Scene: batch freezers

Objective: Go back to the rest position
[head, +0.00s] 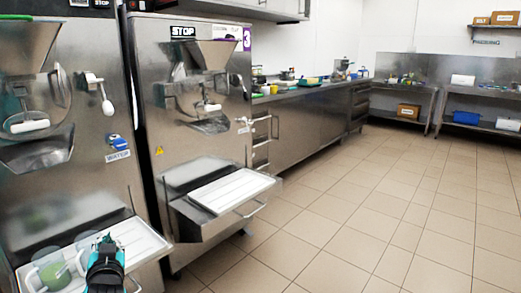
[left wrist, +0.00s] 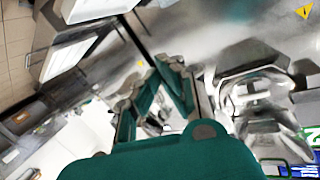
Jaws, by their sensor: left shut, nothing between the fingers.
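My left gripper (head: 107,258) shows at the bottom left of the head view, teal and black, in front of the white tray (head: 145,238) on the left batch freezer's shelf. In the left wrist view its teal fingers (left wrist: 166,68) come together, shut with nothing between them. A clear jug with green contents (head: 55,275) stands on the tray, just left of the gripper; I cannot tell whether they touch. My right gripper is in neither view.
The left batch freezer (head: 85,125) and a second batch freezer (head: 150,105) with an empty-looking white tray (head: 233,190) stand on the left. A steel counter (head: 300,125) runs behind. Shelving tables stand at the back right. The tiled floor (head: 370,220) is clear.

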